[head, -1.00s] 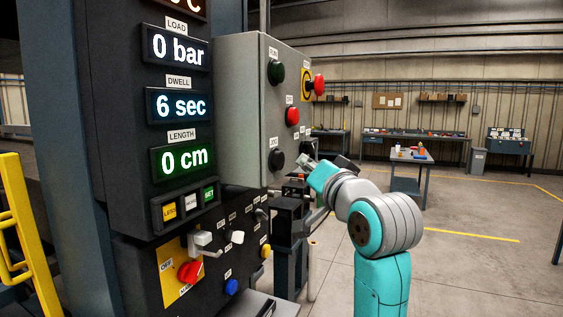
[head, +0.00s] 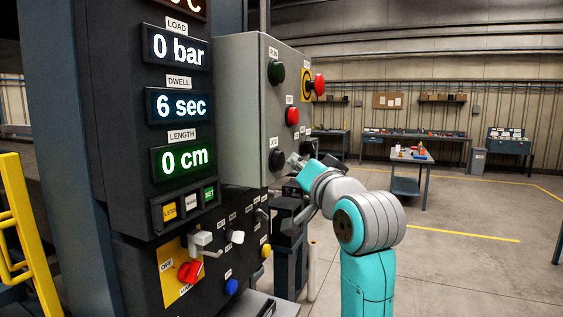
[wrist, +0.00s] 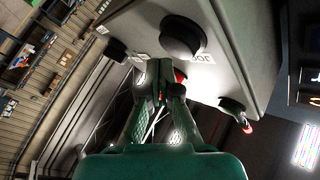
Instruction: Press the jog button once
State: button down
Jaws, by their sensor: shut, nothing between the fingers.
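The black jog button (head: 277,159) sits low on the front of the grey control box (head: 240,110), beside its JOG label. In the wrist view the large round black button (wrist: 182,38) is above my fingertips, with a label partly behind it. My gripper (head: 295,160) is just right of the jog button in the head view. In the wrist view its fingers (wrist: 168,90) are together and empty. I see a gap between the tips and the button in the wrist view, but cannot judge its depth.
Below is a dark panel with a red rotary switch (head: 190,271) and several knobs. Open floor lies to the right.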

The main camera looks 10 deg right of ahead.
jog(key=shift+w+a, duration=0.1)
dwell(0.7)
jog(key=shift+w+a, duration=0.15)
jog(key=shift+a, duration=0.1)
jog(key=shift+w+a, duration=0.3)
jog(key=shift+a, duration=0.1)
dwell(1.0)
dwell(0.4)
jog(key=shift+s+d, duration=0.55)
jog(key=shift+d, duration=0.2)
jog(key=shift+s+d, duration=0.75)
jog(key=shift+d, duration=0.25)
jog(key=shift+s+d, duration=0.7)
jog(key=shift+d, duration=0.3)
